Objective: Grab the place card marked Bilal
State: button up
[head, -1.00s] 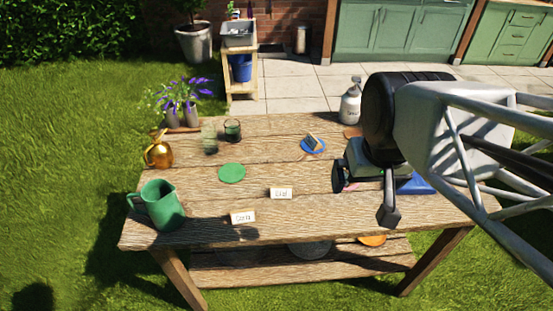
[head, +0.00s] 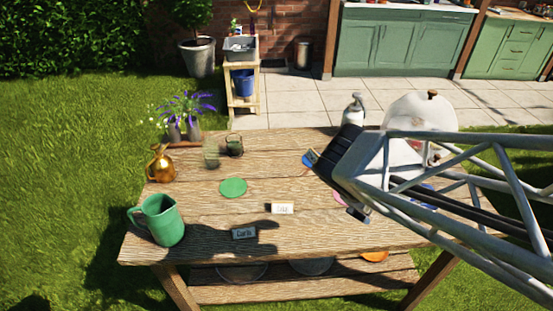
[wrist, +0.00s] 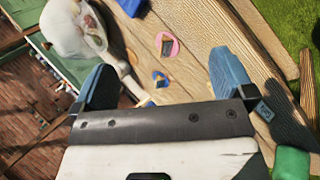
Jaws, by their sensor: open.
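Two small place cards stand on the wooden table in the head view. The nearer one (head: 243,233) lies in shadow, and its lettering looks like "Carla". The other, a white card (head: 283,209), stands in the middle; its short lettering is too small to read surely. I cannot make out the name Bilal on either. My gripper (wrist: 164,78) is open and empty in the wrist view, its blue fingers wide apart above the table.
A green pitcher (head: 163,221) stands at the front left, a gold watering can (head: 160,164) behind it. A green disc (head: 233,187) lies flat mid-table. A dark glass (head: 234,145) and a white bottle (head: 353,110) stand farther back. A pink coaster (wrist: 169,47) shows in the wrist view.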

jog(key=w+a+f+n+t+h, duration=0.2)
jog(key=w+f+n+t, duration=0.1)
jog(key=w+f+n, duration=0.3)
jog(key=n+t+y, duration=0.7)
jog(key=n, duration=1.4)
send_near(283, 204)
jog(key=shift+x, duration=1.2)
jog(key=shift+a+f, duration=0.1)
jog(key=shift+x, duration=1.25)
jog(key=shift+x, duration=2.6)
